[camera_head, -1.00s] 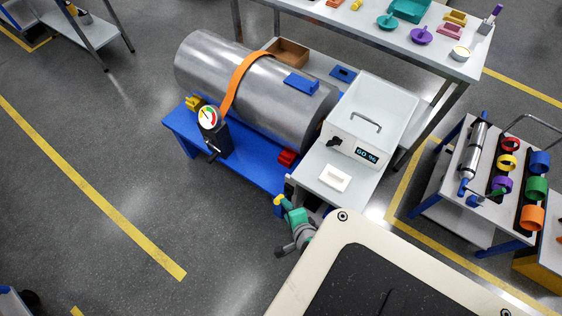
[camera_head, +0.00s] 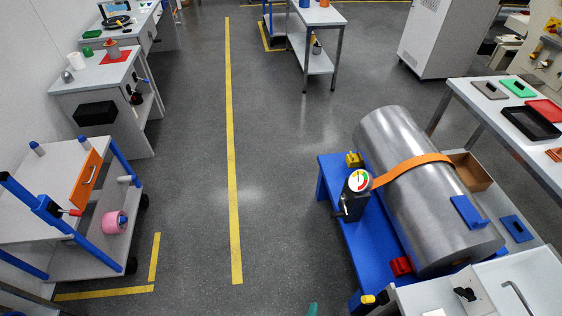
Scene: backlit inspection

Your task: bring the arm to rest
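My gripper is not in view. Only a small teal piece (camera_head: 312,309), which looks like part of my arm, shows at the bottom edge of the head view. It stands over the floor, left of the blue bench (camera_head: 352,228). The rest of the arm is out of the picture, so its pose is hidden.
A large grey cylinder (camera_head: 415,175) with an orange strap (camera_head: 410,166) and a gauge (camera_head: 358,180) lies on the blue bench at right. A white box (camera_head: 530,285) is at the lower right. A cart (camera_head: 85,215) stands left. The floor between is clear.

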